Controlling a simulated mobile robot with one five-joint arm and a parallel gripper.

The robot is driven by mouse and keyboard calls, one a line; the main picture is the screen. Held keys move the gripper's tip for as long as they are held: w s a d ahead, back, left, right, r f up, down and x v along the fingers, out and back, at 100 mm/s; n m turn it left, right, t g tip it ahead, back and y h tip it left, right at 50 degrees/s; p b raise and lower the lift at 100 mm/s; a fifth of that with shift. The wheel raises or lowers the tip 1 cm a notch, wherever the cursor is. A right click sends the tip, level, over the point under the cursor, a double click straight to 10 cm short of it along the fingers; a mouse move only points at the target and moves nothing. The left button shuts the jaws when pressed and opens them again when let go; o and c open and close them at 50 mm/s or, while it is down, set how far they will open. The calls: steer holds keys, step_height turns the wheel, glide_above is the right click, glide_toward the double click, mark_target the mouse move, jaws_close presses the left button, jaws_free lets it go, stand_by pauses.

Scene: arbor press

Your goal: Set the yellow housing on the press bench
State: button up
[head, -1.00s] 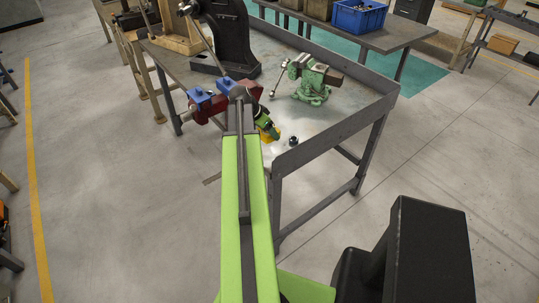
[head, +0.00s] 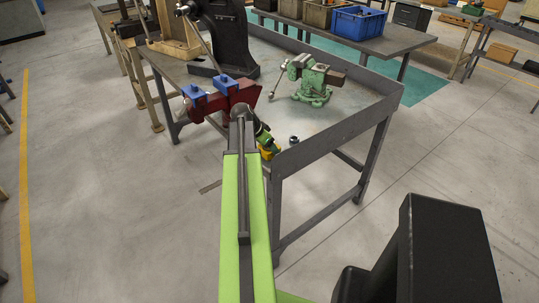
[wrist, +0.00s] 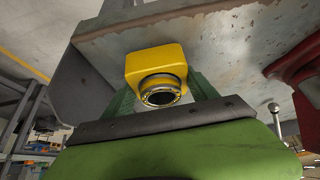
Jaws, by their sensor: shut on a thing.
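The yellow housing (wrist: 157,62) is in the wrist view, with a dark-bored metal ring on its near face. My gripper (wrist: 162,90) has green fingers on both sides of it and is shut on it. In the head view the housing shows as a small yellow patch (head: 268,152) beyond the end of my arm, at the bench's near-left edge; most of it is hidden. The press bench (head: 345,118) has a grey worn top with a raised rim on the right. I cannot tell whether the housing touches the top. The black press (head: 228,38) stands at its far left.
A red vise with blue jaws (head: 222,97) is close to the left of my gripper. A green vise (head: 313,80) stands farther back. A small dark round part (head: 294,139) lies just right of the housing. Bare bench top lies between them.

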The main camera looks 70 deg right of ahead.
steer(key=shift+f, duration=0.25)
steer(key=o, duration=1.7)
steer(key=shift+r, duration=0.1)
steer(key=shift+r+p, duration=0.25)
steer(key=shift+p, duration=0.1)
steer(key=p+v, duration=1)
steer(key=v, duration=0.2)
steer(key=shift+f, duration=0.1)
